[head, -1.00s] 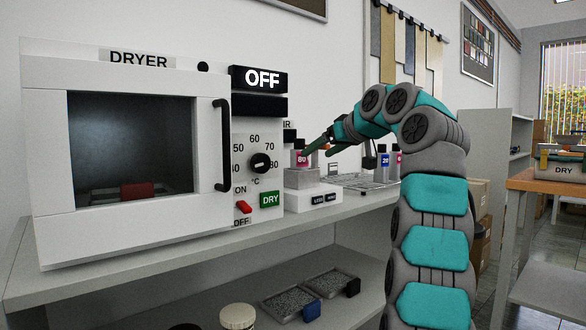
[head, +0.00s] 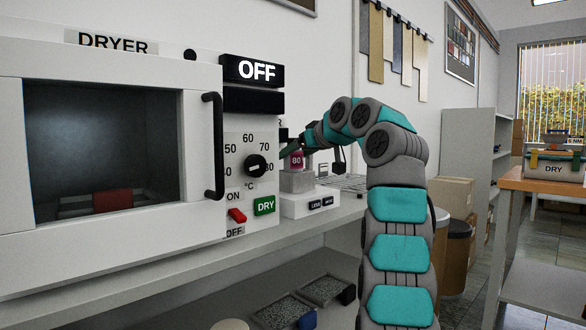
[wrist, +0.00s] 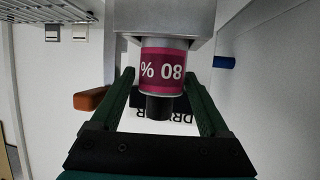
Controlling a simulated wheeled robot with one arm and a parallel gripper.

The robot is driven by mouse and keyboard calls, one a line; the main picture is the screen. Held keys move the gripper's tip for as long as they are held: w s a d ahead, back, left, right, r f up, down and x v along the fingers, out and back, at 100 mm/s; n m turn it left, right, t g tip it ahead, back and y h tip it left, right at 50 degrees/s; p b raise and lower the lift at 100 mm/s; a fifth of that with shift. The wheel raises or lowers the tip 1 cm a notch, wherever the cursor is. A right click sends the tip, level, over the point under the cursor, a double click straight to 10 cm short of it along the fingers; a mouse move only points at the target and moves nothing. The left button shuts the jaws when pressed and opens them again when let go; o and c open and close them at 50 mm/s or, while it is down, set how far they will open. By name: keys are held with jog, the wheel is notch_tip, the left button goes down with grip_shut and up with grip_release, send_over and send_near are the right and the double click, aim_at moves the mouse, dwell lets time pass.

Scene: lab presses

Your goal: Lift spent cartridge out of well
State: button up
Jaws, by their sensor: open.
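The cartridge with a magenta "80 %" label (head: 297,161) sits upright in the grey block with the well (head: 296,182), beside the dryer. In the wrist view, the cartridge (wrist: 161,70) appears upside down, with its dark cap toward my gripper and its other end inside the block (wrist: 165,18). My gripper (wrist: 158,82) is open, with one dark green finger on each side of the cartridge. Gaps show between the fingers and the label. In the head view, my gripper (head: 300,146) is at the cartridge's top, partly hidden by my wrist.
The dryer (head: 110,235) stands close on the left, with its black door handle (head: 213,146) sticking out. A wire rack (head: 350,182) lies on the bench right of the block. Mesh trays (head: 285,314) lie on the lower shelf. A wooden table (head: 545,184) stands at right.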

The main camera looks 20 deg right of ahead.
aim_at(287, 157)
jog(key=x, duration=0.4)
jog(key=shift+f, duration=0.15)
jog(key=shift+s, duration=0.15)
grip_shut()
jog(key=shift+p, duration=0.35)
notch_tip(287, 157, up, 10)
jog(key=p, duration=0.9)
